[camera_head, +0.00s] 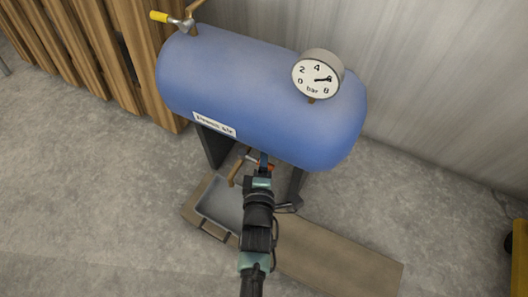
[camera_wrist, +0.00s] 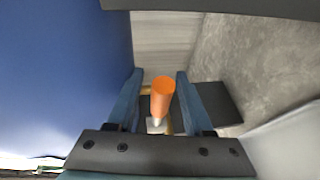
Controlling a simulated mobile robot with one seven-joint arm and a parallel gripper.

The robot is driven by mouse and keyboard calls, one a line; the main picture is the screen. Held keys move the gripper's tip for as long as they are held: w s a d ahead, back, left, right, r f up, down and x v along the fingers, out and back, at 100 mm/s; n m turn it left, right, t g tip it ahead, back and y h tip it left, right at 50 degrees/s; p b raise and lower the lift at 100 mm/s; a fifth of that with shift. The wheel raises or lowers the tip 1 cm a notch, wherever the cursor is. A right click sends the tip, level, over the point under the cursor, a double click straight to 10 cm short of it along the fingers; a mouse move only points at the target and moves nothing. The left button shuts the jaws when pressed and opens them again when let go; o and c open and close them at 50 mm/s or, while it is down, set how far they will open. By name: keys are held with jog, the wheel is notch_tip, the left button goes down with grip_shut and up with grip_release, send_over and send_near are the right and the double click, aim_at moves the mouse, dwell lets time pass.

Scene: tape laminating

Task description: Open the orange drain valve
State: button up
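The orange drain valve handle (camera_wrist: 162,96) stands between the two blue fingers of my gripper (camera_wrist: 158,100) in the wrist view. Gaps show between the handle and each finger, so the gripper looks open around it. A pale metal piece and brass parts (camera_wrist: 155,125) show at the handle's near end. In the head view a bit of the orange handle (camera_head: 270,167) shows beside my gripper (camera_head: 264,164), under the blue tank (camera_head: 250,90). A brass pipe (camera_head: 235,170) sticks out to the left there. My arm hides most of the valve.
A grey metal tray (camera_head: 222,212) lies below the pipe on a brown board (camera_head: 340,262). Dark tank legs (camera_head: 213,147) stand close by. A gauge (camera_head: 317,77) and a yellow-handled valve (camera_head: 160,17) sit on top of the tank.

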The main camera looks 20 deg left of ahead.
grip_shut()
dwell(1.3)
